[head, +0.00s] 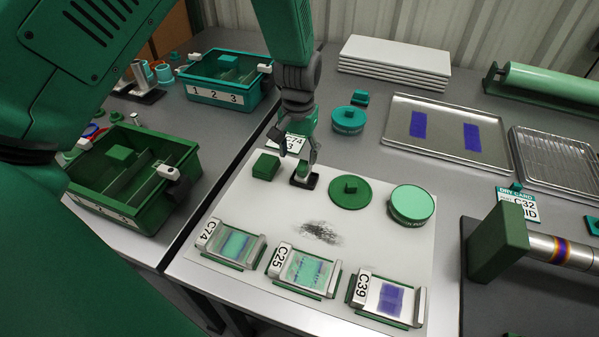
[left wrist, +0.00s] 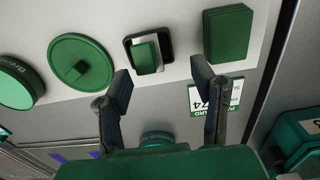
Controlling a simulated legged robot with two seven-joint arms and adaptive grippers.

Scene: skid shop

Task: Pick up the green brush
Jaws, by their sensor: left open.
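A small green block in a dark square frame (head: 303,172) sits on the white mat (head: 330,262); it may be the green brush, but I see no bristles. In the left wrist view the framed block (left wrist: 145,55) lies just beyond my fingertips, between their lines. My left gripper (head: 299,158) points down close above and behind it in the head view. In the left wrist view my left gripper (left wrist: 161,78) has its fingers apart with nothing between the tips. My right gripper is out of view.
A plain green block (head: 266,166) and a green lidded disc (head: 350,192) flank the framed block closely. A round green tin (head: 411,205) stands farther right. Labelled slides (head: 304,271) line the mat's front. A green divided bin (head: 180,205) is at left.

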